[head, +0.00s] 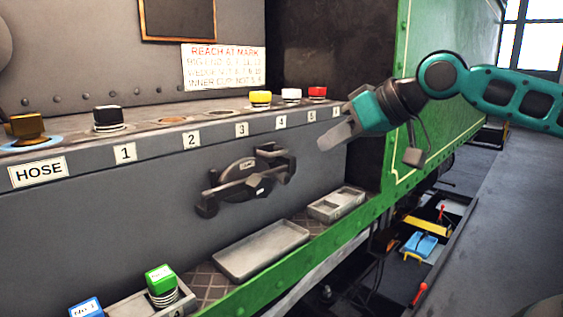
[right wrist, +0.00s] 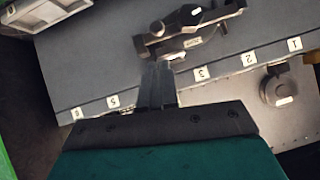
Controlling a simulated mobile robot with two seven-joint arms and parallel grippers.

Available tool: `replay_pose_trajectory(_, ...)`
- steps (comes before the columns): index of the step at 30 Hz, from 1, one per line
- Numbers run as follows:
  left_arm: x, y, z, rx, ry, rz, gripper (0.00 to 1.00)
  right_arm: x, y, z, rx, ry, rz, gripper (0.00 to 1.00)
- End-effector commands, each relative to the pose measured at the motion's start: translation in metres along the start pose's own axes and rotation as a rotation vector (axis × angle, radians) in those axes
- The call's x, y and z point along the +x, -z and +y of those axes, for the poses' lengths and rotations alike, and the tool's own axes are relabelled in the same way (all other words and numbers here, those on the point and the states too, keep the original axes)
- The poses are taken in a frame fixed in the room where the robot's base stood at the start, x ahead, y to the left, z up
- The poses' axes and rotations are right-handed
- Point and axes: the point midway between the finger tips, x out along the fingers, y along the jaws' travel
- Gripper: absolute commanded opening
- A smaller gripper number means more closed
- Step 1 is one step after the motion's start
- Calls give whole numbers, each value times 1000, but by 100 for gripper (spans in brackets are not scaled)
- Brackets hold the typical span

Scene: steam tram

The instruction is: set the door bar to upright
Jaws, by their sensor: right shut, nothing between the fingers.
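The door bar (head: 240,190) is a dark metal bar on a round pivot plate, fixed to the front of the grey panel below the numbered labels. It lies slanted, closer to level than upright, with its right end higher. The right wrist view also shows the bar (right wrist: 195,28), just beyond my fingertips. My right gripper (head: 322,145) is shut and empty, above and to the right of the bar in the head view. I see no clear contact between the fingers and the bar. My left gripper is not in view.
The ledge above carries a black cap (head: 108,117) and yellow (head: 260,98), white (head: 291,95) and red caps (head: 317,93). Below are a grey tray (head: 262,250), a smaller tray (head: 337,204) and a green-capped piece (head: 160,282). A green wall (head: 440,120) stands right.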

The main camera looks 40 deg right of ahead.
Motion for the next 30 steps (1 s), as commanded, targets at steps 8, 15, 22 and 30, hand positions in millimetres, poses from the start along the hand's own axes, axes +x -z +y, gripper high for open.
replay_pose_trajectory(8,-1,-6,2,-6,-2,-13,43,0,0,0,0,0,0,0)
replay_pose_trajectory(15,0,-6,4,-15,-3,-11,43,16,-1,-1,-1,4,-4,0)
replay_pose_trajectory(22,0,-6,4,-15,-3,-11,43,57,-1,-1,0,6,-2,0)
replay_pose_trajectory(30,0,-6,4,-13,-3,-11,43,90,0,-1,0,5,-1,0)
